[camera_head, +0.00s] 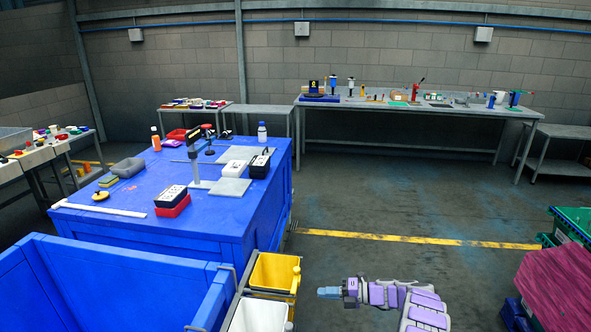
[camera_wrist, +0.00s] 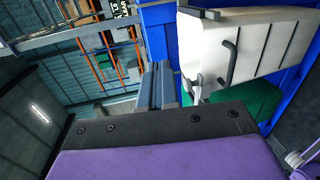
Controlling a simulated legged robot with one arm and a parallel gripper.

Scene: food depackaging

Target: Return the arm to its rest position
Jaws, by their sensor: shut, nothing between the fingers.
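My gripper (camera_head: 328,292) is at the lower middle of the head view, at the end of my purple and grey arm. It points left, over the floor to the right of the yellow bin (camera_head: 274,272). Its grey-blue fingers are together with nothing between them. In the wrist view my gripper (camera_wrist: 158,75) shows as two grey fingers side by side beyond a dark plate and a purple housing. The wrist view is strongly tilted.
A blue workbench (camera_head: 120,226) with tools and boxes stands left. A blue-walled container (camera_head: 110,285) and a white bin (camera_head: 258,316) are at lower left. The middle floor is clear.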

